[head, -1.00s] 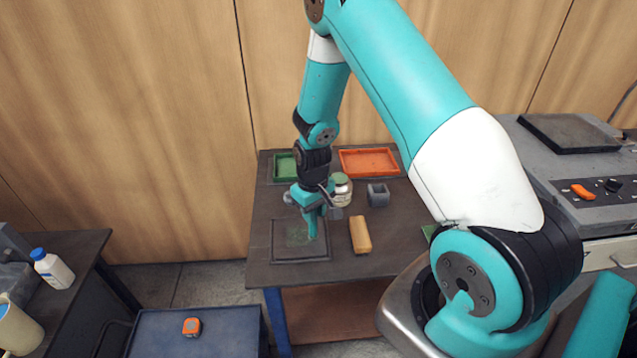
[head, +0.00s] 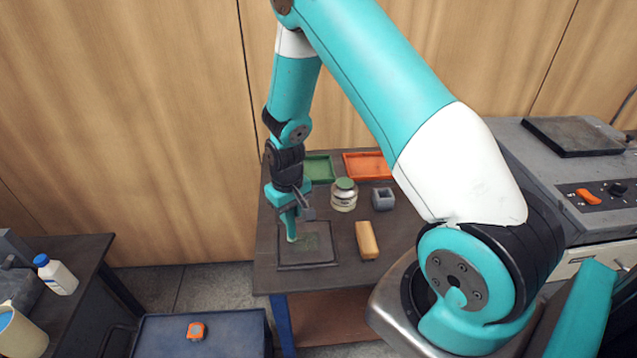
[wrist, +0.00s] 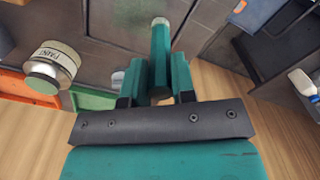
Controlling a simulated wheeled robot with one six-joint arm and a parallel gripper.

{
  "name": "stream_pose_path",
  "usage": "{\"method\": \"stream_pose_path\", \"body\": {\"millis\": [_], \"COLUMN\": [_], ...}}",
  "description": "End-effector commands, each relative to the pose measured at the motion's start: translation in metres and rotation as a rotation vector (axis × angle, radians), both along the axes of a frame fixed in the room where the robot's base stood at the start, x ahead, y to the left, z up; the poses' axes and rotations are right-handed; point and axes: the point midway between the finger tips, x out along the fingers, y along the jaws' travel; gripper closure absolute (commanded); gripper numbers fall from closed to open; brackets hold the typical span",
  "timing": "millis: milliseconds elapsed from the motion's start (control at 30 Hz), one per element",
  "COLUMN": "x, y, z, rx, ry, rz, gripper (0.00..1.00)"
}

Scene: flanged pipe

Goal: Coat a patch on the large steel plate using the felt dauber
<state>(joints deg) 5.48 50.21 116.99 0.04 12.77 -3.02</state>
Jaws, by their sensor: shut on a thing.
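My gripper (head: 288,206) is shut on the felt dauber (head: 291,233), a teal stick with a pale tip that points down. The dauber also shows between the fingers (wrist: 157,82) in the wrist view (wrist: 160,55). The large steel plate (head: 302,259) is a dark square lying on the workbench. The dauber's tip is over the plate's left part; I cannot tell whether it touches. A faint greenish patch (head: 312,242) shows near the plate's middle. The paint jar (head: 343,197), with a green lid, stands behind and right of the plate; its label shows in the wrist view (wrist: 52,62).
A tan block (head: 367,240) lies right of the plate. A grey hollow block (head: 382,199) stands beside the jar. Green (head: 319,168) and orange (head: 367,165) trays lie at the back. A white bottle (head: 56,275) and an orange item (head: 196,330) are on other surfaces at left.

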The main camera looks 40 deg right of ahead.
Motion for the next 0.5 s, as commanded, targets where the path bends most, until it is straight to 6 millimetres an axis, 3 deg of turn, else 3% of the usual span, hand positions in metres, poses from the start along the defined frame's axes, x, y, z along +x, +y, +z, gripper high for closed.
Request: {"method": "stream_pose_path", "body": {"millis": [500], "x": [0.000], "y": [0.003], "z": [0.049], "rx": [0.000], "ry": [0.001], "rz": [0.005], "gripper": [0.99]}}
